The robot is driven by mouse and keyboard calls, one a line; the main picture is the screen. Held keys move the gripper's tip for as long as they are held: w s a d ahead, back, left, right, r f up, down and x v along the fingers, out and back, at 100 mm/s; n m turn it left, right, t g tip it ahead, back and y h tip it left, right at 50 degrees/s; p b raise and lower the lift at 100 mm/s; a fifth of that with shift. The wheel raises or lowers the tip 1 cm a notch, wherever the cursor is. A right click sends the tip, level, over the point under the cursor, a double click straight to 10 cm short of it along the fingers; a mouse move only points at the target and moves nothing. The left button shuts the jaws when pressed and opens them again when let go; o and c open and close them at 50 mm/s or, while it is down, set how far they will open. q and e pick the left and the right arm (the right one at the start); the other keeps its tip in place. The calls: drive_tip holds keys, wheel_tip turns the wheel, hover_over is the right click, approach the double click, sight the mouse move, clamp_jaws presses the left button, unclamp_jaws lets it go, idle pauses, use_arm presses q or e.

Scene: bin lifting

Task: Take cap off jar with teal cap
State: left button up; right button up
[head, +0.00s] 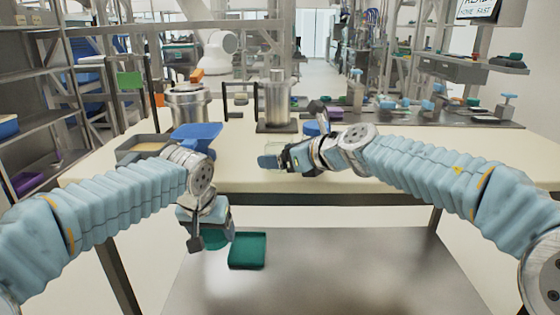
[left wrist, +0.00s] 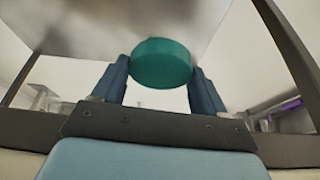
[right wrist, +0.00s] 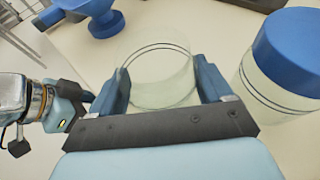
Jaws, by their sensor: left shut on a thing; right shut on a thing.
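The teal cap (left wrist: 162,63) is off the jar and sits between the fingers of my left gripper (left wrist: 160,82), which is shut on it. In the head view the cap (head: 224,237) hangs with my left gripper (head: 212,238) in front of the table's front edge, above a lower metal surface. The clear jar (right wrist: 160,75) has an open top and is between the fingers of my right gripper (right wrist: 160,90), shut on it. In the head view my right gripper (head: 272,161) is over the table near its front edge and hides most of the jar.
A second jar with a blue cap (right wrist: 291,50) stands beside the held jar. A dark green box (head: 247,251) is on the lower metal surface (head: 340,270). A blue object (head: 197,133), a tray (head: 145,146) and metal vessels (head: 188,103) are on the table.

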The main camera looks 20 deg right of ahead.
drive_tip(key=o, duration=1.7)
